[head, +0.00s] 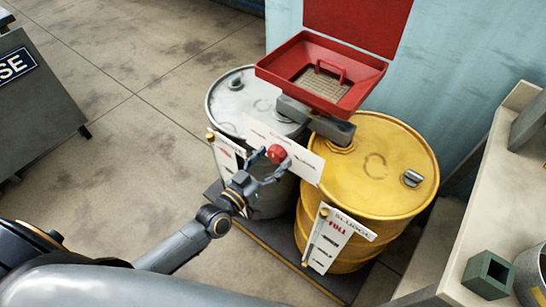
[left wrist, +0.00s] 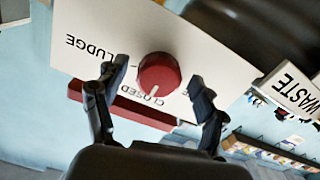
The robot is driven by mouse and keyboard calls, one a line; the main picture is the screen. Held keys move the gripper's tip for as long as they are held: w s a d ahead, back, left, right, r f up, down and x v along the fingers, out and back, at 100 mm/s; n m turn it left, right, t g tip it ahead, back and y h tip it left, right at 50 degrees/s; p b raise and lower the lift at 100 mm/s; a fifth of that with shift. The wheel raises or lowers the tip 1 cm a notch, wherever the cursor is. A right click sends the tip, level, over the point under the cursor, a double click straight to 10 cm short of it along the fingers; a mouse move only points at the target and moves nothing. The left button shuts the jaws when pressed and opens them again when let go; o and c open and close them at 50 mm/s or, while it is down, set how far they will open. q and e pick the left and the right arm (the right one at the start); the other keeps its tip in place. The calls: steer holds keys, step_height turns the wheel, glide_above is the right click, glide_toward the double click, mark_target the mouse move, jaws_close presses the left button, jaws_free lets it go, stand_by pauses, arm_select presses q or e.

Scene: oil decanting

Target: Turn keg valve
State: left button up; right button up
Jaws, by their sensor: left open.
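The round red valve knob (head: 277,153) sits on a white label plate (head: 306,163) in front of the two drums. It also shows in the left wrist view (left wrist: 158,75), where its pale pointer mark is toward the word "CLOSED". The plate (left wrist: 88,28) also reads "SLUDGE", upside down there. My left gripper (head: 262,167) is open, with one finger on each side of the knob. In the left wrist view (left wrist: 158,80), gaps show between both fingers and the knob. I cannot tell how deep the fingertips reach. My right gripper is out of view.
A yellow drum (head: 385,165) with a "SLUDGE" gauge (head: 335,237) and a grey drum (head: 233,105) stand on a dark pallet (head: 278,248). A red funnel tray (head: 363,88) sits above them. A pale bench (head: 460,220) is at right.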

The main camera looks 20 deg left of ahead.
arm_select(q)
steer(key=shift+w+d, duration=0.1)
steer(key=shift+w, duration=0.1)
steer(key=c, duration=1.2)
steer(key=shift+o, duration=0.2)
